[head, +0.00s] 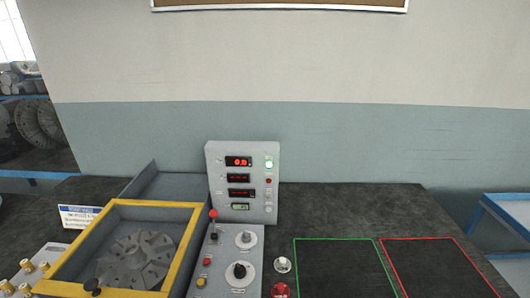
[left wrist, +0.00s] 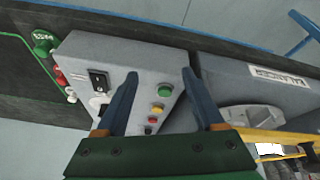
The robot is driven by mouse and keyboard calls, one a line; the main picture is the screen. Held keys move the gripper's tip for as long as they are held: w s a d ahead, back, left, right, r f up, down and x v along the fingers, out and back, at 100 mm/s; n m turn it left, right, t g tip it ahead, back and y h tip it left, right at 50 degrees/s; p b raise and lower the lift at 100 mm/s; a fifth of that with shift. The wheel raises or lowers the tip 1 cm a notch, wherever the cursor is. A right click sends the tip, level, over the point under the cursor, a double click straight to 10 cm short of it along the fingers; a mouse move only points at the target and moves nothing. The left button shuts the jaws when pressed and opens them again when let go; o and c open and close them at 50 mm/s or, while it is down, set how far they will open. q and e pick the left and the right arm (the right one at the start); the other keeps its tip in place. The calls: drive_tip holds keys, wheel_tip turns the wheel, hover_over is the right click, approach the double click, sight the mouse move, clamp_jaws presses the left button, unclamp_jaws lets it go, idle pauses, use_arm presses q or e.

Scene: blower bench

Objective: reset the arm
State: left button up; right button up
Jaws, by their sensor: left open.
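My left gripper (left wrist: 160,73) shows in the left wrist view with two blue fingers apart and nothing between them. Beyond the fingers is a grey control panel (left wrist: 112,52) with a black switch (left wrist: 98,80), a green button (left wrist: 165,90) and a yellow button (left wrist: 157,108). I cannot tell whether the fingers touch the panel. Neither arm nor gripper shows in the head view, and my right gripper is not seen.
On the dark bench (head: 335,205) stand an upright display box (head: 225,158), a sloped knob panel (head: 224,262) and a yellow-rimmed box (head: 188,250) holding a grey impeller (head: 137,260). Green (head: 345,238) and red (head: 425,238) outlined areas at the right are empty.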

use_arm(q)
drive_tip(key=s+m+g, duration=0.1)
drive_tip(key=s+m, duration=0.4)
drive_tip(key=s, duration=1.1)
wheel_tip(320, 180, down, 20)
drive_tip(key=s+g+b, duration=0.1)
drive_tip(key=s+b, duration=0.1)
drive_tip(key=s, duration=0.1)
drive_tip(key=s+a+f+g+b, duration=0.1)
drive_tip(key=s+f, duration=0.8)
drive_tip(key=s, duration=0.1)
drive_tip(key=shift+s+a+f+g+b, duration=0.3)
drive_tip(key=shift+s+a+f, duration=0.05)
drive_tip(key=shift+s+f, duration=0.05)
drive_tip(key=shift+o, duration=0.2)
drive_tip(key=shift+a, duration=0.1)
